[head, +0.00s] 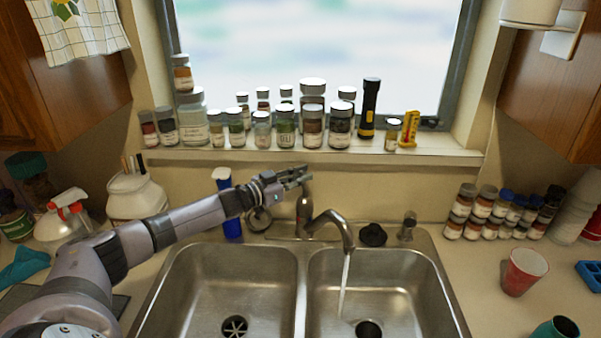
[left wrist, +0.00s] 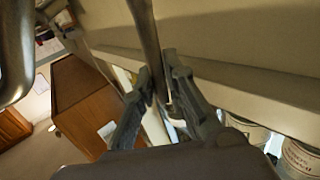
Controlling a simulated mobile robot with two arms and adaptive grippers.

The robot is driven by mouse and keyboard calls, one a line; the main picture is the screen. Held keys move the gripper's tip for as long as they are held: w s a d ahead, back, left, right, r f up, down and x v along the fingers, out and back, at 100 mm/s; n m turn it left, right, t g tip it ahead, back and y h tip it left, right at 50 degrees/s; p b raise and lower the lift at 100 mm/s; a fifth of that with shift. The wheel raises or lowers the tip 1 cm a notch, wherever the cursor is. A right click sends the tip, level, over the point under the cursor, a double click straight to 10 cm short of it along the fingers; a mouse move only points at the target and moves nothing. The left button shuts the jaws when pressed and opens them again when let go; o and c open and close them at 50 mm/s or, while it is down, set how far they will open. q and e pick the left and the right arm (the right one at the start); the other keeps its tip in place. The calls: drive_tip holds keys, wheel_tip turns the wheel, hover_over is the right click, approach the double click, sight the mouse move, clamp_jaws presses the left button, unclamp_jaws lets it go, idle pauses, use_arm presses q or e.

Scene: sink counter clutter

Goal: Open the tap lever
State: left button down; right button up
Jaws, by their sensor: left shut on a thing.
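The metal tap (head: 304,217) stands behind the divider of the double sink, its spout curving over the right basin. A stream of water (head: 344,285) runs from the spout. My left gripper (head: 302,175) is at the top of the tap, its arm reaching in from the left. In the left wrist view the gripper (left wrist: 160,92) is shut on the tap lever (left wrist: 147,28), a thin metal bar running up between the fingers. In the head view the fingers mostly hide the lever. My right gripper is in neither view.
The sink's left basin (head: 222,285) is empty. Several jars line the window sill (head: 400,155) behind the tap. A blue bottle (head: 230,222) stands left of the tap, near my forearm. A black stopper (head: 373,235) and a red cup (head: 524,271) are to the right.

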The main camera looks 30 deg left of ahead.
use_arm(q)
drive_tip(key=shift+d, duration=0.1)
drive_tip(key=c, duration=1.6)
unclamp_jaws()
drive_tip(key=shift+s+a+f, duration=0.1)
drive_tip(key=shift+s+a, duration=0.15)
drive_tip(key=shift+s, duration=0.2)
drive_tip(key=v, duration=1.1)
